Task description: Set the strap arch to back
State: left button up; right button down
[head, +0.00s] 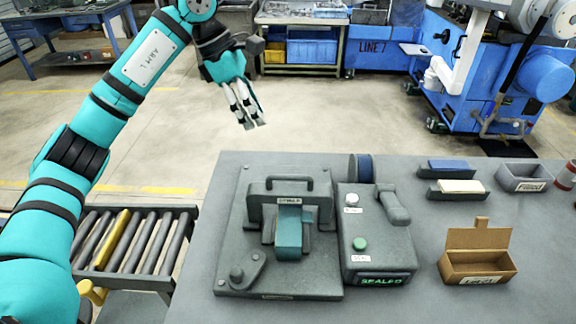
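The strap arch (263,187) is a grey bridge with a handle on top and a small label, standing across the machine's grey base plate (235,215) on the table. A teal block or strap (289,232) comes out under its front. Which setting the arch is in I cannot tell. My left gripper (253,124) hangs over the floor beyond the table's far edge, apart from the arch and with nothing visible in it. Its fingers point down and are seen at an angle, so their gap is unclear. My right gripper is not in view.
A control box (375,240) with white and green buttons, a lever and a lit "SEALED" display stands right of the arch. A knob lever (240,270) sits front left. An open brown box (478,266), a grey bin (524,177) and two trays (458,189) lie right. Rollers (135,240) stand left.

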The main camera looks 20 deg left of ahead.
aim_at(289, 175)
pick_arm(q)
jog(key=p+x, duration=0.4)
jog(key=x, duration=1.2)
jog(key=shift+d+f+p, duration=0.15)
jog(key=shift+f+p, duration=0.15)
jog(key=shift+f, duration=0.3)
grip_shut()
